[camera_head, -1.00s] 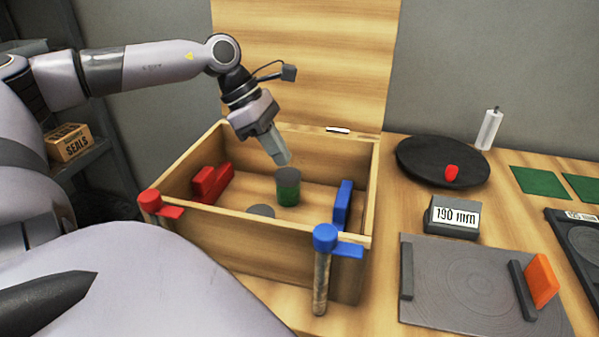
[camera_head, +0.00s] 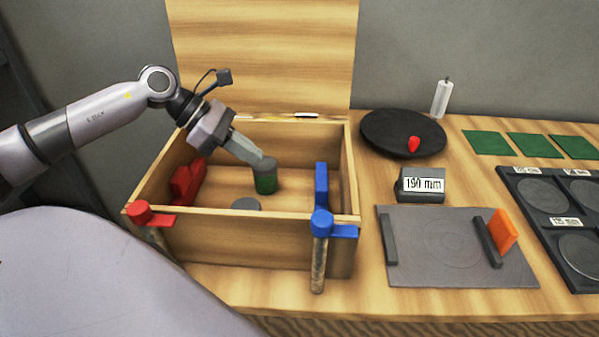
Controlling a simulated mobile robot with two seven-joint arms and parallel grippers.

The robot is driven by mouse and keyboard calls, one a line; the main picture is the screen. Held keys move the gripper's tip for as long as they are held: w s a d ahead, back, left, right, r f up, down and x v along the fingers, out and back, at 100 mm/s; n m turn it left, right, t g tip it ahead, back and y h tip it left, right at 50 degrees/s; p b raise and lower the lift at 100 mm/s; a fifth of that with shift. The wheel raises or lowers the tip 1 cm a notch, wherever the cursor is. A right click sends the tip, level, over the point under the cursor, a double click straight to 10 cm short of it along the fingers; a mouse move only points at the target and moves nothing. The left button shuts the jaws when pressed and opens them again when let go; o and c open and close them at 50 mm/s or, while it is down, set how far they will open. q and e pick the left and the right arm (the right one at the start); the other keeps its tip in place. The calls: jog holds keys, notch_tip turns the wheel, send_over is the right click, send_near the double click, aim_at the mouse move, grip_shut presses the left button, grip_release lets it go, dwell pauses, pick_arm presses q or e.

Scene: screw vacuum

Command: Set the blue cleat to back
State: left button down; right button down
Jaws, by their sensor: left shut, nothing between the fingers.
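A wooden box (camera_head: 250,241) with a raised lid stands on the bench. A tall blue block (camera_head: 321,187) is against its right inner wall. A blue knob with a tab (camera_head: 322,222) tops a post at the front right rim. Which blue part is the cleat I cannot tell. A red block (camera_head: 187,183) is at the left inner wall, and a red knob with a tab (camera_head: 142,212) is at the front left. My left gripper (camera_head: 264,162) is shut and empty at the top of a green cylinder (camera_head: 265,181); contact is unclear. My right gripper is out of view.
A grey disc (camera_head: 246,203) lies on the box floor. Right of the box are a black round plate (camera_head: 382,132) with a red piece (camera_head: 414,144), a "190 mm" block (camera_head: 421,184), a grey plate (camera_head: 430,260) with an orange block (camera_head: 503,231), and a black tray (camera_head: 533,222).

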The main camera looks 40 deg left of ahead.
aim_at(327, 182)
pick_arm(q)
jog(key=w+d+f+p, duration=0.1)
jog(key=d, duration=0.1)
jog(key=w+d+f+p, duration=0.1)
jog(key=w+d+f, duration=0.1)
jog(key=d, duration=0.1)
jog(key=w+d+f, duration=0.2)
jog(key=d, duration=0.1)
jog(key=shift+d+f+p, duration=0.1)
jog(key=shift+d+p, duration=0.1)
jog(key=shift+p, duration=0.2)
jog(key=shift+w+d+b, duration=0.2)
jog(key=shift+w+d, duration=0.3)
jog(key=shift+d, duration=0.25)
jog(key=shift+w+d+b, duration=0.2)
jog(key=shift+w+d, duration=0.25)
jog(key=shift+d, duration=0.4)
